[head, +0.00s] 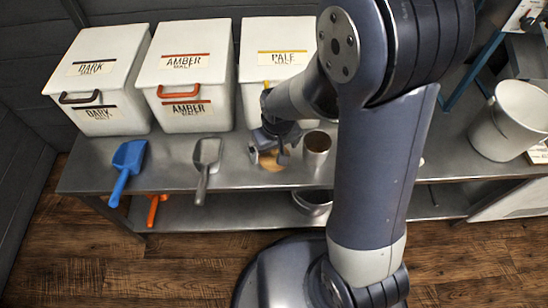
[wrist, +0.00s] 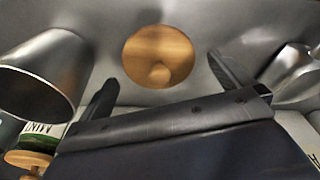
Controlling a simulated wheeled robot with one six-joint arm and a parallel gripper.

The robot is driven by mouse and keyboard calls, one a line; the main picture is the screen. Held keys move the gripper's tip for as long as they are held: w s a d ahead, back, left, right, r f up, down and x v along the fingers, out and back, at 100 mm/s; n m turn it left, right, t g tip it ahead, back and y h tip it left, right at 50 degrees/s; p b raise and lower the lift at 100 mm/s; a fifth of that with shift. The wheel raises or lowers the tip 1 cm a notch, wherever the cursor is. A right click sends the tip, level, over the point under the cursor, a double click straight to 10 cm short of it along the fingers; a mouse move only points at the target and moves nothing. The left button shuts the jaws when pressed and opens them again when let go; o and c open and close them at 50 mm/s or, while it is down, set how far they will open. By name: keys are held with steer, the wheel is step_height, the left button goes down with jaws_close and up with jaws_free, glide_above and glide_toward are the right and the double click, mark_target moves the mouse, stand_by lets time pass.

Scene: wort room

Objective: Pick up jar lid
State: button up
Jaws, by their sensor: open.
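The jar lid (head: 272,161) is a round wooden disc lying on the steel bench, partly hidden by my gripper (head: 269,153) in the head view. In the wrist view the lid (wrist: 157,50) lies flat with its round knob facing up. My gripper (wrist: 165,76) is open and empty. Its two fingers stand to the left and right of the lid in the wrist view, apart from it, with bare steel showing between.
A steel cup (head: 317,146) stands close right of the lid; a grey scoop (head: 206,163) and blue scoop (head: 129,163) lie to the left. White malt bins (head: 188,80) line the back. Another wooden lid (wrist: 28,158) shows at lower left in the wrist view. A white bucket (head: 512,118) stands right.

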steer(key=shift+w+f, duration=0.1)
steer(key=shift+f, duration=0.55)
steer(key=shift+c, duration=0.3)
steer(key=c, duration=0.9)
steer(key=shift+o, duration=0.2)
steer(key=shift+r, duration=0.15)
